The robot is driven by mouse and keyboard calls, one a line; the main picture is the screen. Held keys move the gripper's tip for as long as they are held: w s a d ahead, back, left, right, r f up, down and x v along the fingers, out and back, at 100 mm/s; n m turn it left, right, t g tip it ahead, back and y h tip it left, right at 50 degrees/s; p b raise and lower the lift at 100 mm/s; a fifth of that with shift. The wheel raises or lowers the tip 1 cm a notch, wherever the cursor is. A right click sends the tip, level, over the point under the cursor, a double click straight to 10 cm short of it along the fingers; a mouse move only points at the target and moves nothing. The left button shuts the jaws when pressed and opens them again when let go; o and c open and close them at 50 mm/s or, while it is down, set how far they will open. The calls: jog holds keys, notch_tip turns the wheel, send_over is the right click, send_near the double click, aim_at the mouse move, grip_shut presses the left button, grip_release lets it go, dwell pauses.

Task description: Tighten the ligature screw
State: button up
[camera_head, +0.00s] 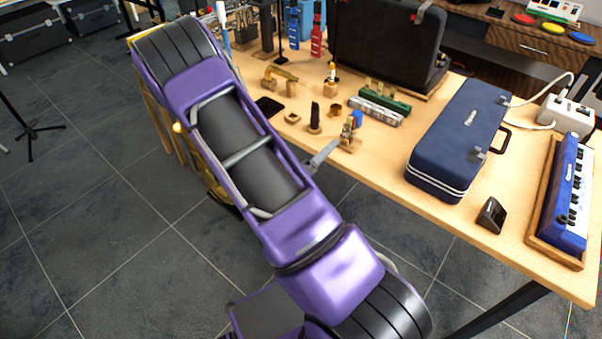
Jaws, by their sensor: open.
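A dark upright piece (315,113), like a mouthpiece, stands on a small wooden base near the table's front edge. To its right, a small brass-coloured fitting (347,128) with a blue part (357,118) stands on a wooden block (349,145). The ligature screw is too small to make out on either. My gripper (322,156) is mostly hidden behind my purple arm; a grey finger-like part reaches toward the wooden block from the left. It is open, and its gap is hidden. I cannot tell whether it touches the block.
Harmonicas (376,109) lie behind the brass fitting. A blue case (458,140) stands to the right, with a small black device (491,215) and a blue keyboard (566,195) beyond. A black case (385,45) stands at the back. The table's front edge is close.

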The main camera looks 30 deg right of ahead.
jog(key=v, duration=1.2)
